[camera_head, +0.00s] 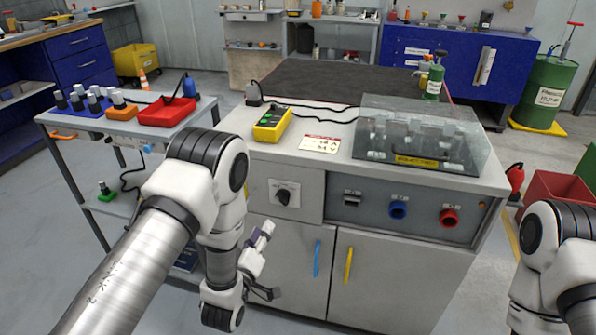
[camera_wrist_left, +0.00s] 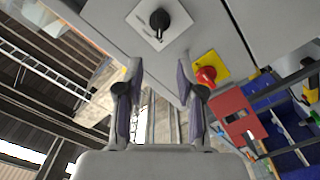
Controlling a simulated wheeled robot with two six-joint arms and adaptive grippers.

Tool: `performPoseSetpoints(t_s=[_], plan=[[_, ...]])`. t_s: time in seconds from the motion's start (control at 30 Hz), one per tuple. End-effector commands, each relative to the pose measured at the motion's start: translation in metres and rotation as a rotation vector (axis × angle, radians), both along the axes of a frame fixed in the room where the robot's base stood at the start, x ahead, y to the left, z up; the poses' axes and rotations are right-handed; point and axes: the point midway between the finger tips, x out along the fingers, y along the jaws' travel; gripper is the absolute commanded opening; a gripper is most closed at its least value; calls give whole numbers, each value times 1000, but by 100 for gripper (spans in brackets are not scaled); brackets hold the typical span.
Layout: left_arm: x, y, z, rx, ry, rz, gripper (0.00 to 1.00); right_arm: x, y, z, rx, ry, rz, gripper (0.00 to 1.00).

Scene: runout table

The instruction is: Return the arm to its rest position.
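My left arm (camera_head: 140,245) comes in from the lower left and bends down in front of the grey runout table (camera_head: 240,150). My left gripper (camera_head: 272,262) hangs in front of the table's lower cabinet doors. In the left wrist view its two fingers (camera_wrist_left: 158,72) stand apart with nothing between them. The black rotary knob (camera_head: 284,196) on the table's front lies above the gripper, and it also shows in the left wrist view (camera_wrist_left: 158,20). My right arm (camera_head: 560,250) shows at the lower right; its gripper is out of frame.
A yellow control box (camera_head: 272,124) and a clear cover (camera_head: 422,135) sit on the table top. A side cart (camera_head: 70,118) with a red tray (camera_head: 166,112) stands at the left. A red emergency button (camera_wrist_left: 207,76) shows near the fingers in the wrist view.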

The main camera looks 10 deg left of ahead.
Motion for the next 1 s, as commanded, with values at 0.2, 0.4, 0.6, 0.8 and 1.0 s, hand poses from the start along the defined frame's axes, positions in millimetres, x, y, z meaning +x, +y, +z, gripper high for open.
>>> performPoseSetpoints(t_s=[0.2,0.4,0.6,0.8,1.0], plan=[[-16,13,21,-7,64,27,37,0,0,45,0,1,0,40],[-139,36,-56,200,739,-6,37,0,0,95,0,-1,0,40],[-285,34,-103,467,1323,-329,37,0,0,95,0,0,0,40],[-332,31,-105,597,1483,-563,37,0,0,95,0,1,0,40],[-332,31,-105,597,1483,-563,37,0,0,95,0,1,0,40]])
